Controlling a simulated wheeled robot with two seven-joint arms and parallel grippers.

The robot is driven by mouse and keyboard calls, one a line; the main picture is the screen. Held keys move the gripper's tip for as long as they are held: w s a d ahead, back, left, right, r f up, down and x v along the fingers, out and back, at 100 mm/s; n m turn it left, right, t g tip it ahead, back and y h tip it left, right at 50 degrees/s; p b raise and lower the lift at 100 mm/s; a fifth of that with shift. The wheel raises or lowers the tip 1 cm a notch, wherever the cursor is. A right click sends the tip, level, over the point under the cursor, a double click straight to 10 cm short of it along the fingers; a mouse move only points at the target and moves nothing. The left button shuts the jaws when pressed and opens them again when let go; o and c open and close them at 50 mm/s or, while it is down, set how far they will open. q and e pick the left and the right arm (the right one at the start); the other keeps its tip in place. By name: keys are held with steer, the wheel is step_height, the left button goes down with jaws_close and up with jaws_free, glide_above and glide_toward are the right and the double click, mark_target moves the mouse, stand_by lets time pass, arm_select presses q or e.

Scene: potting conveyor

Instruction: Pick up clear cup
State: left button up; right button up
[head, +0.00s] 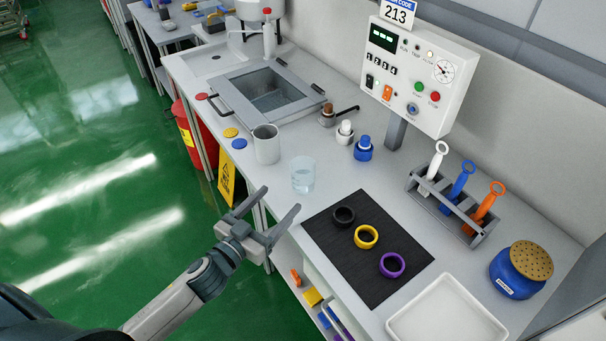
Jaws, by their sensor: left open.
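The clear cup (303,174) stands upright on the grey counter, left of the black mat (326,240). It looks see-through and pale blue. My left gripper (283,202) is open and empty, in front of the counter's edge and nearer to me than the cup. Its two fingers point toward the counter, and it is apart from the cup. My right gripper is not in view.
A grey pitcher (266,145) stands left of the cup. White (345,133) and blue (363,149) bottles stand behind it. Three rings lie on the mat. A sink (231,92) is at the back left, a white tray (446,312) at the front right.

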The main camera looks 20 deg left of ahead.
mark_target(296, 185)
arm_select(q)
steer(key=p+x, duration=0.1)
steer(key=x, duration=0.4)
steer(key=shift+w+r, duration=0.1)
steer(key=shift+w+d, duration=0.2)
steer(key=shift+w, duration=0.25)
steer(key=shift+w+d+p, duration=0.25)
steer(key=shift+w+p, duration=0.15)
steer(key=shift+p, duration=0.15)
steer(key=x, duration=0.1)
steer(key=p+x, duration=0.1)
steer(key=x, duration=0.1)
steer(key=shift+d, duration=0.25)
steer(key=shift+w+d, duration=0.2)
steer(key=shift+w, duration=0.35)
steer(key=shift+c, duration=0.3)
steer(key=c, duration=1.1)
